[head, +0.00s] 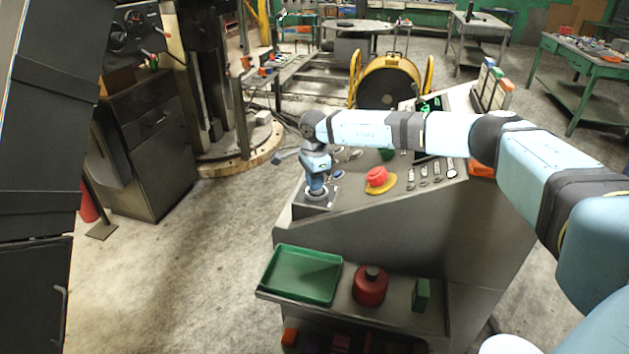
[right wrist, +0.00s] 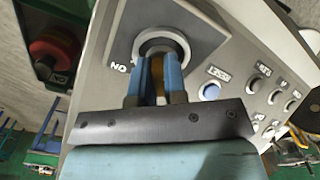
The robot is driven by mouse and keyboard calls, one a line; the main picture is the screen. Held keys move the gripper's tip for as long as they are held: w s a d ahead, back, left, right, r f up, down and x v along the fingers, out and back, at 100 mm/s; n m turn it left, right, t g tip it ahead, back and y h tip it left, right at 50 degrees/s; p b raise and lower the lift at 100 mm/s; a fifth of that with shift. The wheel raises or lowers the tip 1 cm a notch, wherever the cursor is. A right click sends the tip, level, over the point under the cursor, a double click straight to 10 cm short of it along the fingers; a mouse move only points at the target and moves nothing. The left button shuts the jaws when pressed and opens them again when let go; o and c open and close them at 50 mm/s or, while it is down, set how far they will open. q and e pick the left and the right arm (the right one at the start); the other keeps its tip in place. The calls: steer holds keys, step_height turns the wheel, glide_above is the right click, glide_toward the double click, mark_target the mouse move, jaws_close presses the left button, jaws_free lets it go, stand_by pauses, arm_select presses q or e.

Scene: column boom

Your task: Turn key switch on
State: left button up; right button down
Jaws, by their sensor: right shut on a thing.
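The key switch sits on a square grey plate at the near left corner of the sloped control console (head: 400,220). In the right wrist view its pale round collar (right wrist: 180,42) shows, with a dark centre and an upside-down "ON" label on the panel to its left. My right gripper (head: 317,190) reaches down over the switch. My left gripper is not in view.
A red mushroom button (head: 377,174) on a yellow base and several smaller controls sit right of the switch. A blue button (right wrist: 210,91) is close to my fingers. A lower shelf holds a green tray (head: 303,274) and a red can (head: 370,287).

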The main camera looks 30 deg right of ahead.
steer(key=m, duration=0.3)
steer(key=m+p, duration=0.1)
steer(key=m, duration=0.3)
steer(key=shift+w+d+m, duration=0.1)
steer(key=shift+w+m, duration=0.05)
steer(key=shift+m, duration=0.15)
steer(key=m, duration=0.2)
steer(key=shift+m+p, duration=0.35)
steer(key=shift+m, duration=0.05)
steer(key=m, duration=0.3)
steer(key=shift+w+d+p, duration=0.1)
steer(key=shift+d+p, duration=0.05)
steer(key=shift+p, duration=0.2)
steer(key=shift+m, duration=1.1)
steer(key=shift+d, duration=0.1)
